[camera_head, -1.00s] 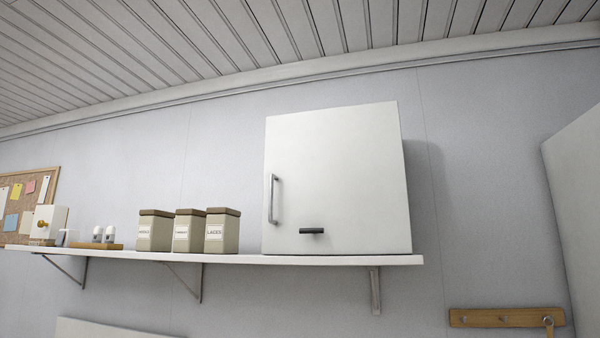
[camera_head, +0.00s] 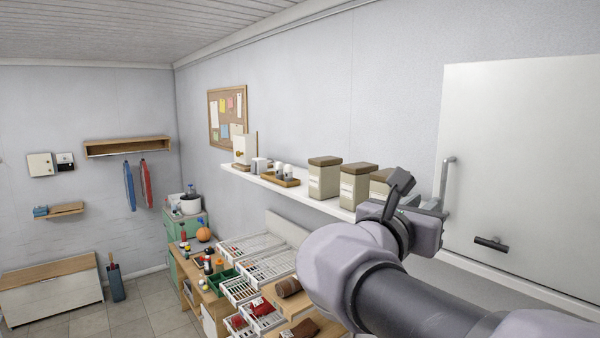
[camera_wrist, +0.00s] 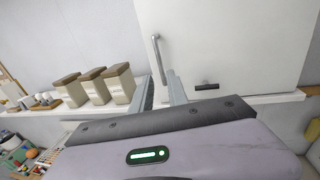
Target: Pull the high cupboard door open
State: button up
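The white cupboard (camera_head: 530,150) stands on the wall shelf at the right of the head view, its door shut. It also shows in the wrist view (camera_wrist: 225,45). Its upright metal bar handle (camera_head: 444,178) is at the door's left edge; in the wrist view the handle (camera_wrist: 158,60) shows just beyond and between my fingertips. A short dark bar (camera_head: 491,243) sits low on the door. My gripper (camera_wrist: 160,88) is open, its two fingers apart with nothing between them. I cannot tell whether a finger touches the handle.
The white shelf (camera_head: 290,190) holds several lidded canisters (camera_head: 324,178) left of the cupboard, close to my gripper. Below stands a cluttered bench with white wire baskets (camera_head: 262,266). Open floor (camera_head: 135,312) lies to the left.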

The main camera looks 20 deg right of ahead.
aim_at(442, 188)
jog(key=p+x, duration=0.2)
jog(key=x, duration=1.1)
jog(key=shift+f, duration=0.1)
jog(key=shift+w+d+f, duration=0.1)
jog(key=shift+w+d, duration=0.4)
jog(key=shift+s, duration=0.1)
jog(key=shift+a, duration=0.1)
grip_shut()
